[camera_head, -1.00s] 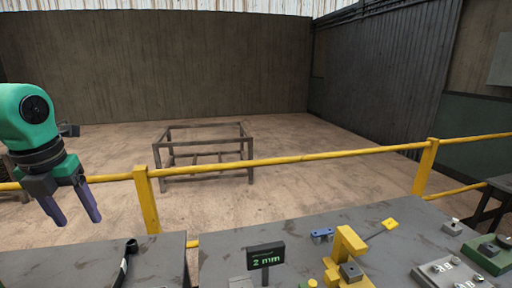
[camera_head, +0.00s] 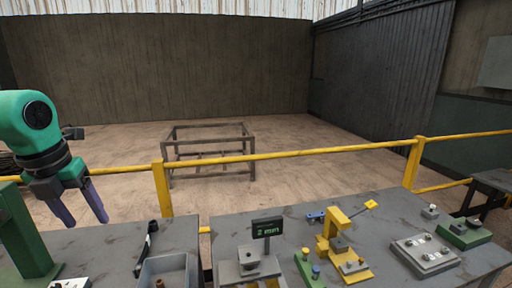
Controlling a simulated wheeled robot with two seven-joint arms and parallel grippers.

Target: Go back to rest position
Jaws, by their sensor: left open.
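My left gripper (camera_head: 80,204) hangs at the left of the head view on a green and black arm. Its two purple fingers point down and stand apart, with nothing between them. It is above the left end of the grey workbench and clear of the things on it. My right gripper is not in view.
Below my left gripper are a green post (camera_head: 22,240), a grey bin (camera_head: 166,268) and a black tool (camera_head: 146,244). The right table (camera_head: 385,205) bears a small display (camera_head: 267,228), a yellow fixture (camera_head: 334,228) and a grey block plate (camera_head: 426,254). A yellow railing (camera_head: 300,154) runs behind.

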